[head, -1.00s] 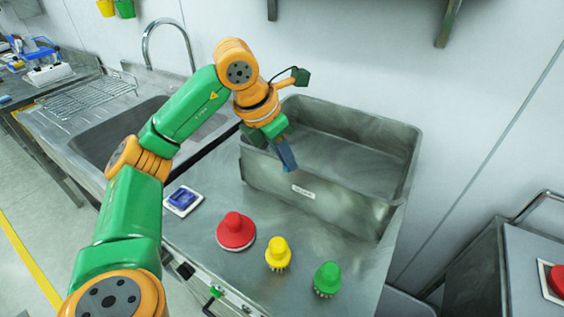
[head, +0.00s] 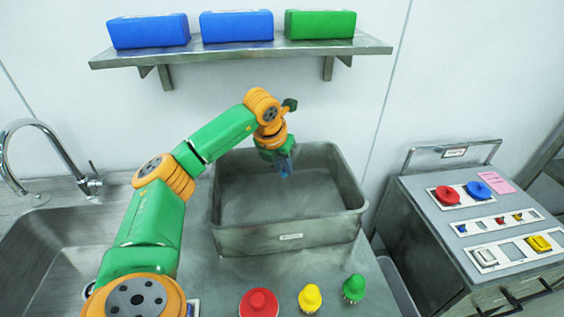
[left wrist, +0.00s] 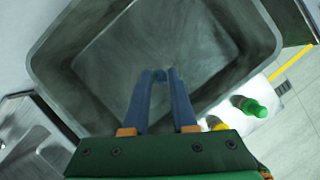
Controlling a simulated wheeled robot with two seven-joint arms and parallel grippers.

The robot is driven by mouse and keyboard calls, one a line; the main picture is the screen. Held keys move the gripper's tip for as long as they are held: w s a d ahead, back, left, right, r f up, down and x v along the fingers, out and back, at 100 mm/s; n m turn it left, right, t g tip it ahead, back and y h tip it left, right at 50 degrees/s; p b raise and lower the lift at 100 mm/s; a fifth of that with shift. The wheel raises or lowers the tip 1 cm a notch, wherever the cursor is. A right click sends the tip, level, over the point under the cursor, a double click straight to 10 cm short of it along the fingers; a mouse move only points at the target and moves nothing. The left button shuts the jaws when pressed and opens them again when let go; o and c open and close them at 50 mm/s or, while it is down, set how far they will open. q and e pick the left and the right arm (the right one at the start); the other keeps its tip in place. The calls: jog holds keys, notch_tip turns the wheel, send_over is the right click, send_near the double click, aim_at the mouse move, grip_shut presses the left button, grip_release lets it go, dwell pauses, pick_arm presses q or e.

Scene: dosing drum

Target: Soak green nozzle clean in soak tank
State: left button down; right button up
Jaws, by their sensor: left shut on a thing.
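A grey metal tank (head: 290,240) with a small white label on its front stands on the counter. My left gripper (head: 284,174) is over the tank, towards its back wall. I cannot tell if the tank holds liquid. My right gripper is not in view.
Red (head: 259,303), yellow (head: 310,297) and green (head: 353,288) knobbed tools stand before the tank. A sink lies left. A panel unit (head: 480,225) with small coloured parts stands right. A wall shelf (head: 240,53) carries two blue boxes and a green one.

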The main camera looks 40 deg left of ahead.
aim_at(286, 176)
pick_arm(q)
jog(key=f, duration=0.1)
jog(key=f+b, duration=0.2)
jog(key=shift+w+d+f, duration=0.25)
jog(key=shift+w+d, duration=0.05)
jog(key=shift+w, duration=0.1)
jog(key=f+b, duration=1.2)
jog(key=f, duration=0.1)
jog(key=shift+s+a, duration=0.15)
jog(key=shift+s, duration=0.05)
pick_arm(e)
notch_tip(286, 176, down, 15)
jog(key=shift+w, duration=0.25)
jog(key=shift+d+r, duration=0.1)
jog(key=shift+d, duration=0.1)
pick_arm(q)
jog(key=shift+r, duration=0.1)
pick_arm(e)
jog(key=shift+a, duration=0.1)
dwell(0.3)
pick_arm(q)
notch_tip(286, 176, up, 16)
jog(key=p, duration=1.4)
jog(key=shift+f, duration=0.2)
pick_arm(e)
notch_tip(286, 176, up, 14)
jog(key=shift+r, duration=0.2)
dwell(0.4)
